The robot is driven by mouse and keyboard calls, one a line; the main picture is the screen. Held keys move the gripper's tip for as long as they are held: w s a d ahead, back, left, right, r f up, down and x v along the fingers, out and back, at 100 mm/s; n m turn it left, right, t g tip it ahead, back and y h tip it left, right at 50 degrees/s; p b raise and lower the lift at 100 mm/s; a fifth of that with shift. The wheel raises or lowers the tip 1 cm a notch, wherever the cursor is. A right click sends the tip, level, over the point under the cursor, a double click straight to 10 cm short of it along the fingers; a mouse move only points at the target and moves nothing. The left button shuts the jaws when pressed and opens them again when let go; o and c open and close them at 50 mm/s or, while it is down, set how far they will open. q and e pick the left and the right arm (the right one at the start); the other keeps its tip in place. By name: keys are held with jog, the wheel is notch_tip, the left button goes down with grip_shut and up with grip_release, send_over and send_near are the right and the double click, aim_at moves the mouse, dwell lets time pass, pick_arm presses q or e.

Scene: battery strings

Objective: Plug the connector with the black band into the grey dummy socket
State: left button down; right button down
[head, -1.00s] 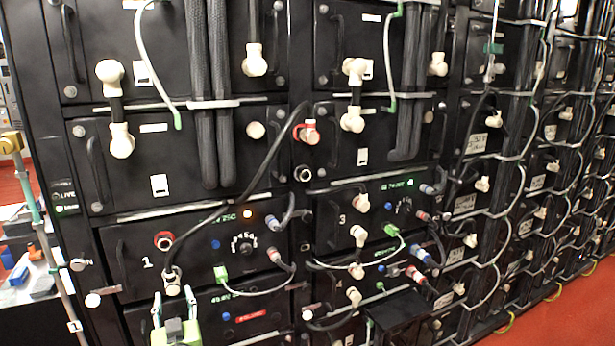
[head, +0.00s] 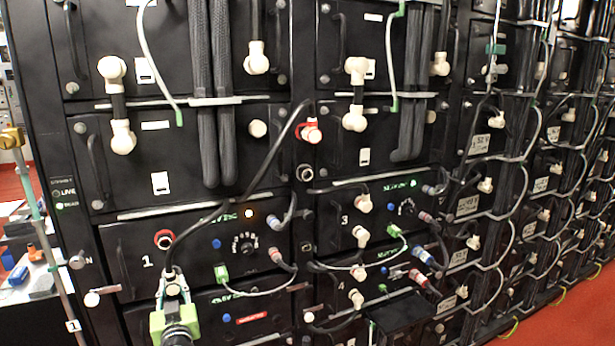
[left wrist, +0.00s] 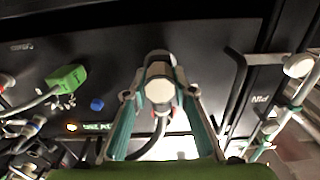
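A white connector (head: 171,273) stands at the lower left of panel 1, below a red-ringed socket (head: 164,240). A black cable runs from it up to a red-collared white connector (head: 311,133). I cannot make out a black band on either. My left gripper (head: 172,291) is at the lower connector. In the left wrist view the connector's round white end (left wrist: 160,91) lies between the two fingers of the gripper (left wrist: 160,94), with narrow gaps beside it. A grey round socket (head: 305,173) sits empty on the post between the cabinets. My right gripper is not in view.
A green plug (head: 221,272) and a blue knob (head: 217,244) are right of the gripper. A black handle (head: 127,249) is to its left. The black cable hangs across the front. A pole (head: 42,235) stands at the left.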

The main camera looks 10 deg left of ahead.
pick_arm(q)
jog(key=shift+s+d, duration=0.1)
jog(key=shift+s+d, duration=0.3)
jog(key=shift+s, duration=0.25)
jog(key=shift+s+d, duration=0.1)
jog(key=shift+s, duration=0.05)
jog(key=shift+s+d, duration=0.2)
jog(key=shift+s, duration=0.1)
jog(key=shift+s+d, duration=0.25)
jog(key=shift+s, duration=0.25)
dwell(0.6)
jog(key=shift+s+d, duration=0.3)
jog(key=shift+s, duration=0.1)
jog(key=shift+v, duration=1.95)
jog(key=shift+r, duration=0.15)
